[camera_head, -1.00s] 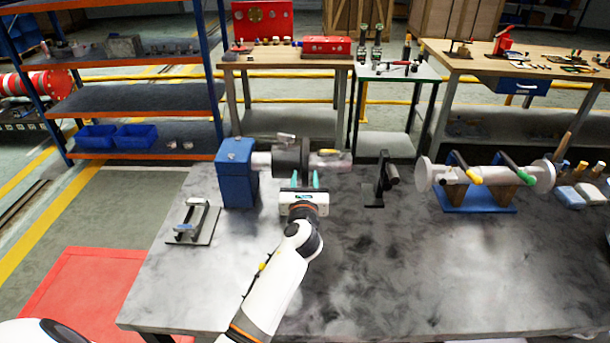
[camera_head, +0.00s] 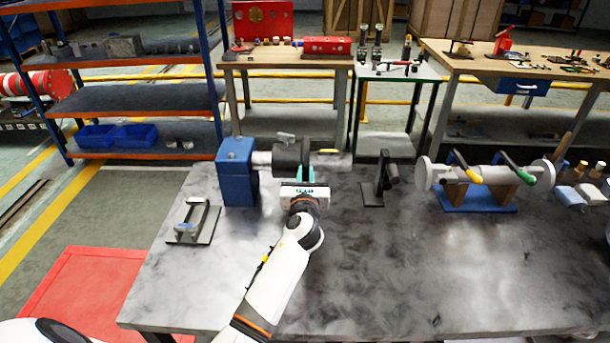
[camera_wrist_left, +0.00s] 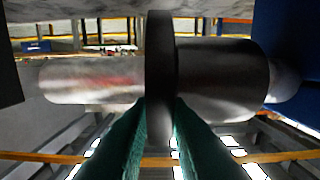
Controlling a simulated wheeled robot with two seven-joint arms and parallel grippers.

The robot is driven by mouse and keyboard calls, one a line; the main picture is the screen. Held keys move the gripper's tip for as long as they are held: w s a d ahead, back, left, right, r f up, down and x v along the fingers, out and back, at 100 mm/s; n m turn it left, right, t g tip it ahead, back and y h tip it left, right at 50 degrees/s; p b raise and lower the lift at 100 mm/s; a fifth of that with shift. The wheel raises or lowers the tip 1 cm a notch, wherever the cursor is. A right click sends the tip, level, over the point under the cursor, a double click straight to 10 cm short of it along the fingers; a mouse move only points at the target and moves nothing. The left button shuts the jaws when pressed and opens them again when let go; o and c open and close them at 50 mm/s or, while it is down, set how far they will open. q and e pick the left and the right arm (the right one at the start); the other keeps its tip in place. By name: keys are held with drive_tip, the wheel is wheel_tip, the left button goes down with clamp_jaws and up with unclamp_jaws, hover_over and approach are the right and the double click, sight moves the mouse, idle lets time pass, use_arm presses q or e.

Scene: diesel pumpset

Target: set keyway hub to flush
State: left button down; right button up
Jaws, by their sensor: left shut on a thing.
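The dark grey keyway hub (camera_head: 287,158) sits around a light metal shaft (camera_head: 335,163) that runs right from a blue block (camera_head: 238,172). In the left wrist view the hub (camera_wrist_left: 215,75) has a wide body and a thin dark flange (camera_wrist_left: 160,60); the bare shaft (camera_wrist_left: 90,80) shows left of it. My left gripper (camera_head: 305,174) has teal fingers, shut on the hub's flange from the front; the fingers (camera_wrist_left: 160,110) show on both sides of the flange. The hub's far side is hidden. My right gripper is not in view.
A small grey fixture (camera_head: 195,222) lies at the table's left. A dark stand (camera_head: 378,185) is right of the shaft. A flanged pipe on a blue base (camera_head: 478,198) stands further right. The front of the grey table (camera_head: 430,270) is clear.

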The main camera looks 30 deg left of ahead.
use_arm(q)
drive_tip(key=w+d, duration=0.1)
drive_tip(key=d, duration=0.2)
drive_tip(key=w+d+b, duration=0.1)
drive_tip(key=w+d, duration=0.1)
drive_tip(key=d, duration=0.2)
drive_tip(key=w+d+b, duration=0.1)
drive_tip(key=w+d, duration=0.1)
drive_tip(key=d, duration=0.2)
drive_tip(key=shift+a, duration=0.15)
drive_tip(key=c, duration=1.7)
unclamp_jaws()
drive_tip(key=o, duration=0.3)
drive_tip(key=shift+w+d, duration=0.15)
drive_tip(key=shift+d, duration=0.05)
drive_tip(key=shift+o, duration=0.2)
drive_tip(key=shift+a, duration=0.1)
